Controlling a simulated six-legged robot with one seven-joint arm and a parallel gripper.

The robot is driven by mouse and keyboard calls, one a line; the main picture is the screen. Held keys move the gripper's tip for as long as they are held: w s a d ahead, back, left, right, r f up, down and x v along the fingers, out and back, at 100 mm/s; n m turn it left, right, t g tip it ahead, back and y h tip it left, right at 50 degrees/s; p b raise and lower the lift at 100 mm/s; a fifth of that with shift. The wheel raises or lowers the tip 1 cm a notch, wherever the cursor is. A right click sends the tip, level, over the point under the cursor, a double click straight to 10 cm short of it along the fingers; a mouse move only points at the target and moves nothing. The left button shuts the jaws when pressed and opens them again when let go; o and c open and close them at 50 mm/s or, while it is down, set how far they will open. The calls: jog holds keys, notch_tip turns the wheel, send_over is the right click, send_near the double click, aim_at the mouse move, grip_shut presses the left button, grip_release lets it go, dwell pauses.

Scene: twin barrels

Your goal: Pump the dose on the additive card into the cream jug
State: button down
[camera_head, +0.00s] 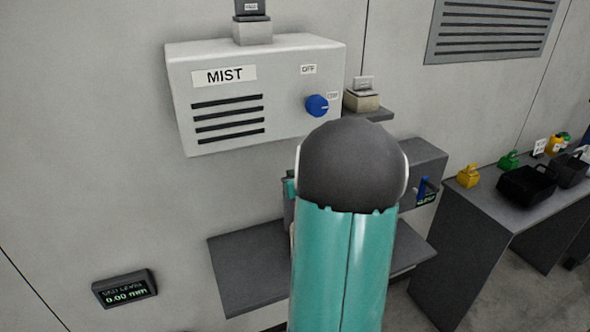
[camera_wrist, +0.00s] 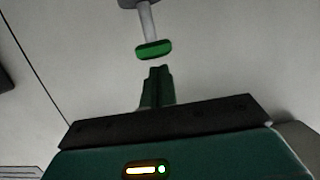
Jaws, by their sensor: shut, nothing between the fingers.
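In the wrist view my gripper (camera_wrist: 157,72) is shut and empty, its narrow green fingers together. Just beyond the fingertips is a green bar or cap (camera_wrist: 153,49) on a grey rod (camera_wrist: 147,22), apart from them; it may be a pump handle, but I cannot be sure. In the head view my arm hides the gripper and most of the middle shelf. I cannot make out a cream jug. A small white card (camera_head: 540,147) stands on the right-hand bench, its text too small to read.
A MIST box (camera_head: 255,95) with a blue knob (camera_head: 317,105) hangs on the wall. Below are a grey shelf (camera_head: 245,270) and a display (camera_head: 125,289) reading 0.00 mm. The right bench (camera_head: 480,207) holds black bins (camera_head: 526,186), a yellow item (camera_head: 468,176) and a green item (camera_head: 509,160).

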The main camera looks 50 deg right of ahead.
jog(key=shift+f, duration=0.3)
jog(key=shift+f, duration=1.55)
